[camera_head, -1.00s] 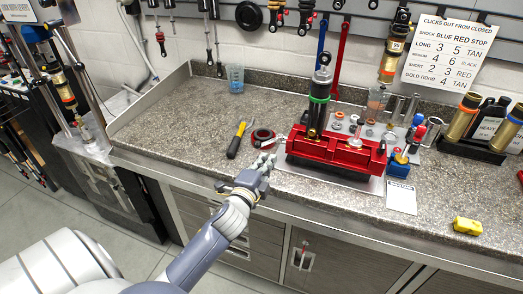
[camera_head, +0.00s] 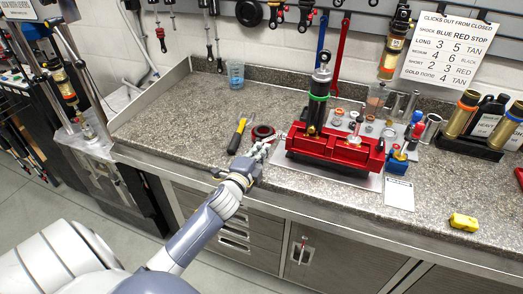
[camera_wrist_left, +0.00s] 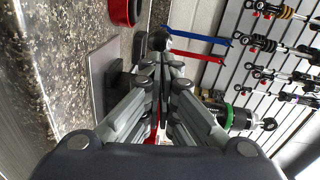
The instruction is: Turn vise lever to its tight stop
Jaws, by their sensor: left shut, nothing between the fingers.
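The red vise (camera_head: 340,152) sits on a metal plate on the bench, with a dark shock absorber (camera_head: 318,100) with a green band upright in it. A thin silver lever (camera_head: 280,136) seems to show at the vise's left end, partly hidden by my fingers. My left gripper (camera_head: 264,148) is shut and empty just left of the vise. In the left wrist view its fingers (camera_wrist_left: 163,72) reach toward a dark round knob (camera_wrist_left: 158,40) at their tips. I cannot tell whether they touch it. The fingers hide most of the vise there. My right gripper is out of view.
A yellow-handled tool (camera_head: 238,134) and a red tape roll (camera_head: 263,132) lie left of the vise. Small parts and bottles stand behind and right of it. A white card (camera_head: 399,194) and a yellow block (camera_head: 464,222) lie near the front edge.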

